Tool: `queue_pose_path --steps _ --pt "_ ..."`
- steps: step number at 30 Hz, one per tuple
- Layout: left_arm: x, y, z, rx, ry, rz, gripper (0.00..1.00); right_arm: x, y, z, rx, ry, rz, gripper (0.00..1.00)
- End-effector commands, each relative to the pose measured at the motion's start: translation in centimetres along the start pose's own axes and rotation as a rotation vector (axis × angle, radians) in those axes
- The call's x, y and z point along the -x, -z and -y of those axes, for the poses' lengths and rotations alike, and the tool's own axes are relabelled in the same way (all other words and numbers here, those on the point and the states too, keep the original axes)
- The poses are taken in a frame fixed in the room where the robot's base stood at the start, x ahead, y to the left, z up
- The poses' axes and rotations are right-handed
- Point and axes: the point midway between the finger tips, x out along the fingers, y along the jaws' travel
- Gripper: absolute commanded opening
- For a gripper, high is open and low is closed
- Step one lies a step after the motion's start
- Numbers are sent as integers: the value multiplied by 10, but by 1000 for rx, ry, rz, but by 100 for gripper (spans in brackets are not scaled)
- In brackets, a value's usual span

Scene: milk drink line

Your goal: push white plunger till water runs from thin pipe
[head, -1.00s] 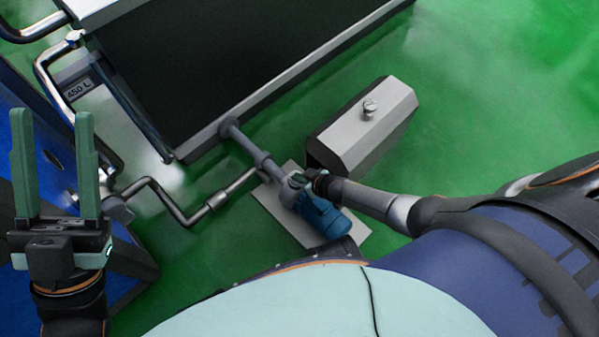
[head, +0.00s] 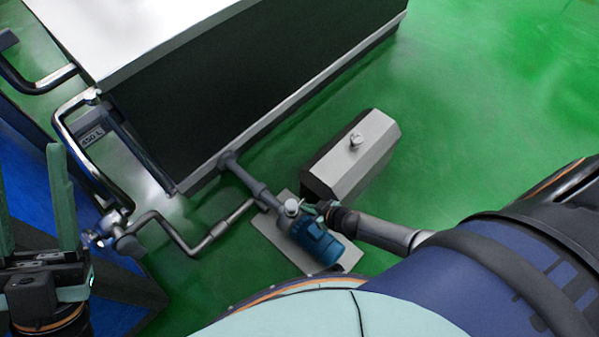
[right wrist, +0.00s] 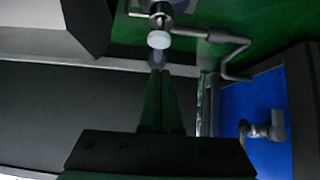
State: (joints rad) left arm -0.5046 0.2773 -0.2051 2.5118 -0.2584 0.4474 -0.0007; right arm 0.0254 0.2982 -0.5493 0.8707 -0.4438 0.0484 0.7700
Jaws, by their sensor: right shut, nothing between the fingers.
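The white plunger (head: 292,206) is a small round pale knob on top of the blue pump (head: 316,238) in the head view. In the right wrist view the white plunger (right wrist: 159,39) shows as a round white cap just beyond my fingertips. My right gripper (head: 312,207) is shut and empty, its tips close to the plunger's right side; I cannot tell whether they touch it. The closed fingers of this right gripper (right wrist: 161,73) also fill the wrist view's middle. A bent grey pipe (head: 190,245) runs left from the pump. I see no running water. My left gripper (head: 30,165) is open and empty.
A large dark tank (head: 230,95) with a pale top stands behind the pump. A grey box (head: 350,160) with a knob stands close to the right. A blue panel (head: 40,205) with pipes and valves is at left. Green floor is clear at far right.

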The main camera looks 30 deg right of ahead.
Motion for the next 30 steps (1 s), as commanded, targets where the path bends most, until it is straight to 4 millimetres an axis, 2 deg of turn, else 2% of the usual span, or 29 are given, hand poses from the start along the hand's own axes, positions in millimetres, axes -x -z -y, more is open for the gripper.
queue_pose_path --steps 3,10,17,30 --pt "9 -39 -2 44 19 156 50 8 2 0 -1 0 -2 0" --pt "20 -74 -6 90 26 308 50 18 1 0 -1 0 -2 0" --pt "25 -84 -8 103 27 352 50 20 1 0 -1 0 -3 0" --pt "24 -81 -9 100 25 331 50 19 2 -4 6 -9 -6 0"
